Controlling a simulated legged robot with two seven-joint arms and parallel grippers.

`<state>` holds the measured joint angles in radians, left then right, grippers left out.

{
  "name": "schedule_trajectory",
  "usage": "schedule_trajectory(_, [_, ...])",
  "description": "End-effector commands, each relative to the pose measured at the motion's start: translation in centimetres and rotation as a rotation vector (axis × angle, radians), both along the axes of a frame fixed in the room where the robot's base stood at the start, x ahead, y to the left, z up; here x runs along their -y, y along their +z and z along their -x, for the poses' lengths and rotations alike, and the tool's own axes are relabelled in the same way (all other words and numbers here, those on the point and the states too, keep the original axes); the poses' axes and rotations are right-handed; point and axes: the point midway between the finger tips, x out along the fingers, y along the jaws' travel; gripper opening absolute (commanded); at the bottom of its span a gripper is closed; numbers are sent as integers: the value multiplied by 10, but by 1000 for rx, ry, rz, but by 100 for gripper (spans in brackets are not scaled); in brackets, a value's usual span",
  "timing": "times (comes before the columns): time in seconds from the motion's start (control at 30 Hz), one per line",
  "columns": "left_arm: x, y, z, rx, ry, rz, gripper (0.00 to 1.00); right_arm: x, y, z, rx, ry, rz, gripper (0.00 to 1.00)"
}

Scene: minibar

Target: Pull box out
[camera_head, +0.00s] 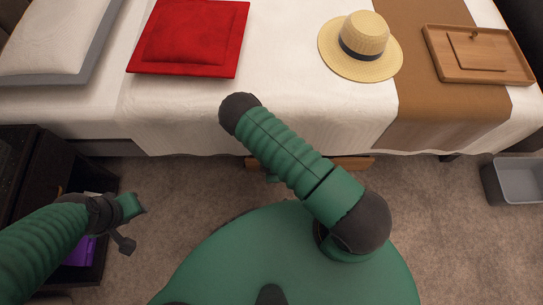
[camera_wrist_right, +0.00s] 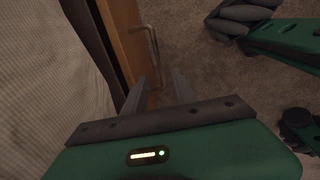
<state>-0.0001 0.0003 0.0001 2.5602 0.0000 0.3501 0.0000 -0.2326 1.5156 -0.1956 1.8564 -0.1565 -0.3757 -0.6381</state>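The wooden box (camera_head: 355,162) shows as a thin strip under the bed's front edge, mostly hidden by the bed and my right arm. In the right wrist view its wooden front (camera_wrist_right: 121,35) carries a metal bar handle (camera_wrist_right: 155,48). My right gripper (camera_wrist_right: 160,76) is open, with its two fingers apart at the handle's near end. I cannot tell whether they touch it. In the head view the right gripper is hidden below my arm. My left gripper (camera_head: 134,224) is low at the left, in front of the dark cabinet, away from the box; its finger opening is unclear.
The bed (camera_head: 190,110) overhangs the box and holds a red cushion (camera_head: 190,38), a straw hat (camera_head: 362,42) and a wooden tray (camera_head: 480,53). A dark open cabinet (camera_head: 30,165) stands left. A grey bin (camera_head: 515,182) stands right. Carpet (camera_head: 430,215) is clear between.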

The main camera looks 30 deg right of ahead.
Motion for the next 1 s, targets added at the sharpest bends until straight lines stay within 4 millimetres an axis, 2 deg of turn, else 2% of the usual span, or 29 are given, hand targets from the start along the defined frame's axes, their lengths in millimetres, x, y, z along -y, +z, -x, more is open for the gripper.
schedule_trajectory(0.03, [0,-15,0,0,0,0,36,2,-21,-1,-1,-1,0,32])
schedule_trajectory(0.1, [0,-24,0,0,0,0,36,4,-38,-5,0,-3,0,32])
schedule_trajectory(0.3, [0,-39,0,1,0,0,36,7,-69,-11,0,-3,0,32])
schedule_trajectory(0.67, [0,-40,0,1,0,0,36,8,-73,-12,0,-2,1,32])
schedule_trajectory(0.9, [0,-40,0,1,0,0,36,8,-73,-12,0,-3,0,1])
schedule_trajectory(1.0, [0,-40,0,1,0,0,36,8,-73,-12,0,-3,0,0])
